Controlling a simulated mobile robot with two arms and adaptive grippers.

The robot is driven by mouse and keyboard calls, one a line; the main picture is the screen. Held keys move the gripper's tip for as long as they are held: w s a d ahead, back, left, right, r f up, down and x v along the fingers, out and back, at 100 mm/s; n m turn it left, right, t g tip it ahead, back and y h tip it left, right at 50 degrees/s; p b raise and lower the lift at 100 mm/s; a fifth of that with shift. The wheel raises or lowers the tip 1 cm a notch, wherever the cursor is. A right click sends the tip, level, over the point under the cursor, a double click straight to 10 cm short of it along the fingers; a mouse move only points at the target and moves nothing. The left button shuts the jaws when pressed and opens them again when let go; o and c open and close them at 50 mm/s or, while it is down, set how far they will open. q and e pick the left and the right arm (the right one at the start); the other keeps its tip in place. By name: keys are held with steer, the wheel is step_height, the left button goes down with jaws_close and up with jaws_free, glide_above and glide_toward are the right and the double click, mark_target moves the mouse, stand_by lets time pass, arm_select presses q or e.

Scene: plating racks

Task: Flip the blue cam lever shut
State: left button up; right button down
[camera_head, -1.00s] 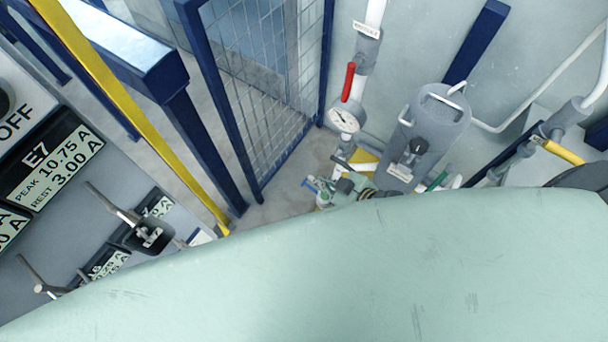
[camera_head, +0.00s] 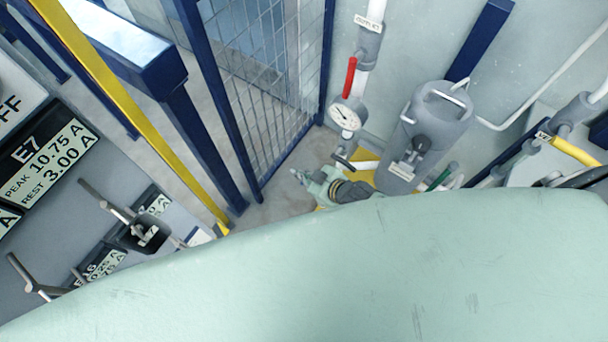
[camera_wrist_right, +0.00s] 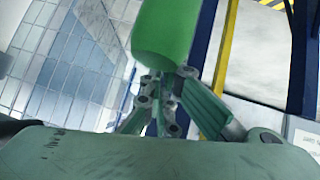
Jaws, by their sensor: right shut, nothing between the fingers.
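I cannot make out the blue cam lever in either view now. My right gripper (camera_head: 299,176) shows small in the head view, low beside the yellow-marked floor, its wrist partly hidden by my pale green body. It is shut with nothing seen in it. In the wrist view, the green fingers of my right gripper (camera_wrist_right: 158,103) reach up from the bottom, with a bright green cylinder (camera_wrist_right: 168,30) just beyond them. I cannot tell whether they touch it. My left gripper is not in view.
A mesh fence (camera_head: 262,80) stands left of the gripper. A pressure gauge (camera_head: 345,117), a red lever (camera_head: 349,78) and a grey tank (camera_head: 432,130) stand behind and right. A labelled panel with levers (camera_head: 50,225) is at the left. Bare floor lies by the fence.

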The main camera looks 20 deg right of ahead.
stand_by(0.4)
steer(key=shift+w+a, duration=0.1)
steer(key=shift+w, duration=0.05)
steer(key=shift+w+a+f+g+h+p, duration=0.1)
steer(key=shift+f+g+h+p, duration=0.05)
steer(key=shift+g+h+p, duration=0.2)
